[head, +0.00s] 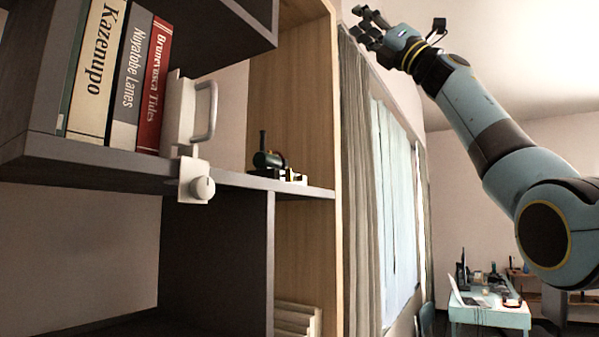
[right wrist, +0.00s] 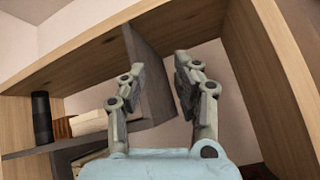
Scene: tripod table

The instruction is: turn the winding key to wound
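A small white plate with a round knob (head: 204,188) is fixed at the front edge of the shelf in the head view. The knob may be the winding key; its markings are too small to read. My right gripper (head: 368,28) is raised at the upper right of the head view, well above and to the right of the knob. In the right wrist view its two fingers (right wrist: 153,88) are spread apart with nothing between them. The knob cannot be made out in the right wrist view. My left gripper is not in view.
Books (head: 110,75) and a white block with a handle (head: 207,112) stand on the dark shelf (head: 95,160). A dark toy engine (head: 267,160) sits farther right. A wooden side panel (head: 297,100) bounds the shelf. A desk (head: 490,312) stands far back.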

